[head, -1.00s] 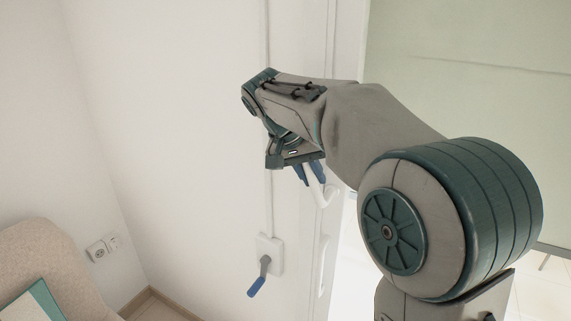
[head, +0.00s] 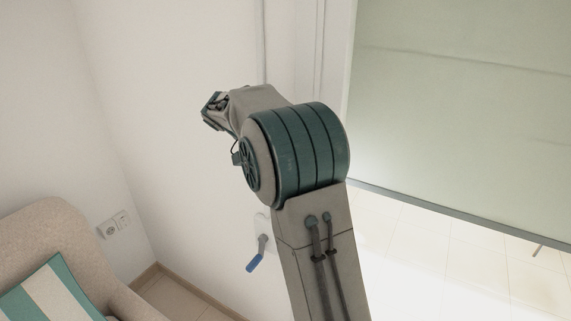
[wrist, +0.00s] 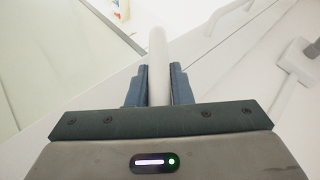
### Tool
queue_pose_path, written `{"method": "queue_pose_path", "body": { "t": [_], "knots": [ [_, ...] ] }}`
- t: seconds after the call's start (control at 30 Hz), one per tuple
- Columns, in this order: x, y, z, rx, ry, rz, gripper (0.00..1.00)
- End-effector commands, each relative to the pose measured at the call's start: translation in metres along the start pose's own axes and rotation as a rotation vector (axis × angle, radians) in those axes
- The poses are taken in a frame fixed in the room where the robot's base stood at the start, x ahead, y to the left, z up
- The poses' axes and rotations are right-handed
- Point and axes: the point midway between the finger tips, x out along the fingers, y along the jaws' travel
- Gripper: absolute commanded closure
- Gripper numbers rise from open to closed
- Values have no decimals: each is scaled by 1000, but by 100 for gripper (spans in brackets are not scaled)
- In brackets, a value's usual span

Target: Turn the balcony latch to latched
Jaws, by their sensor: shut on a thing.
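The balcony latch shows as a white lever handle (wrist: 157,50) in the wrist view, standing between the two blue fingers of my gripper (wrist: 158,82). My gripper is shut on it. In the head view my gripper and the handle are hidden behind my own arm, so the angle of the handle cannot be told there.
A wall crank with a blue grip (head: 256,262) sits low on the wall, left of my forearm. A beige armchair (head: 50,240) with a striped cushion (head: 52,292) stands at the lower left. A pale green blind (head: 450,110) hangs at the right above open tiled floor.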

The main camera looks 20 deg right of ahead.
Motion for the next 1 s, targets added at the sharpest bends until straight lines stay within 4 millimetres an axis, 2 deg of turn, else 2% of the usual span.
{"method": "queue_pose_path", "body": {
  "t": [0.27,0.3,0.37,0.73,0.87,1.0],
  "knots": [
    [0,0,0,-5,2,6,100],
    [0,0,0,-5,2,6,75],
    [0,0,0,-6,2,5,60],
    [-4,-1,0,-5,2,3,60],
    [-19,-3,0,-5,5,2,60],
    [-44,-3,0,-5,6,2,60]
  ]
}}
